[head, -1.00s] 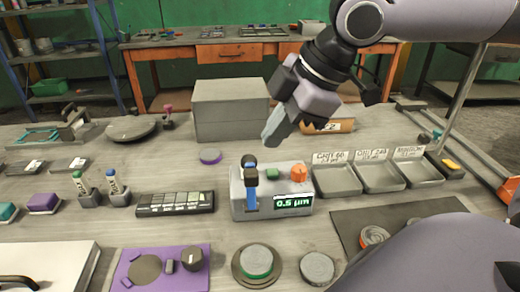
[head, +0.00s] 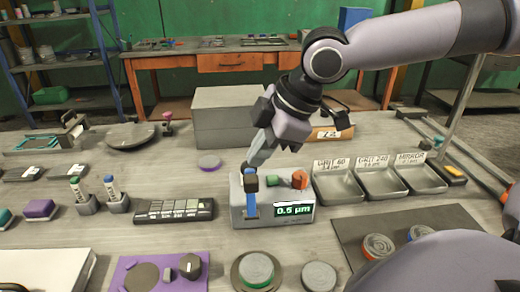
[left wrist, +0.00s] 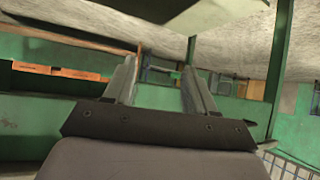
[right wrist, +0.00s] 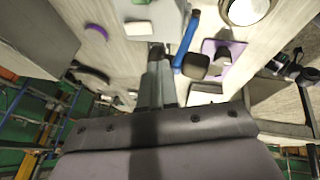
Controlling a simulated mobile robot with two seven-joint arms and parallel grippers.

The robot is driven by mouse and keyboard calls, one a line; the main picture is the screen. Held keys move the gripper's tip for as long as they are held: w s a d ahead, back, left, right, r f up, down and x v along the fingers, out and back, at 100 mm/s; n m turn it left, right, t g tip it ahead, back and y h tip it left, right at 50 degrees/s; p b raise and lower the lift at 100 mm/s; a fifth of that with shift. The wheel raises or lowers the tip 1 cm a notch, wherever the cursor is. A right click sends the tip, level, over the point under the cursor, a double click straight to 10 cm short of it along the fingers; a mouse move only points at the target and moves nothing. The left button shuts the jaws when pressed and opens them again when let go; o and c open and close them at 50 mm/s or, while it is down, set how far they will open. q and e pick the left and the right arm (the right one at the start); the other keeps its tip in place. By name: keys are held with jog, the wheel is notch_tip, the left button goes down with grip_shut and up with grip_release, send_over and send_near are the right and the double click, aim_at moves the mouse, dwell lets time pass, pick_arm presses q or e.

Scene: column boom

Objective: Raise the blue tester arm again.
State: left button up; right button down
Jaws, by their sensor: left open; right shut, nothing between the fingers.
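The tester (head: 235,212) is a grey box on the bench with a lit display reading 0.5 µm, a green button and an orange knob. Its blue tester arm (head: 251,205) stands at the box's left front, with a dark part at its top. My right gripper (head: 249,166) is shut and empty, its tips just above and behind the arm's top. I cannot tell if they touch. The right wrist view shows the blue arm (right wrist: 187,40) beside the shut fingers, with its dark end. My left gripper (left wrist: 160,85) is open and empty, away from the bench in its wrist view.
A large grey block (head: 225,119) stands behind the tester. Labelled trays (head: 380,182) are to the right, a keypad strip (head: 174,211) to the left. A round pad with a green ring (head: 256,271) and a purple mat (head: 133,283) lie in front.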

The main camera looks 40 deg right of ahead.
jog(key=w+p, duration=0.1)
jog(key=p, duration=0.1)
jog(key=w+d+f+p, duration=0.1)
jog(key=shift+w+d+p, duration=0.1)
jog(key=shift+d+p, duration=0.05)
jog(key=shift+p, duration=0.2)
jog(key=shift+r, duration=0.1)
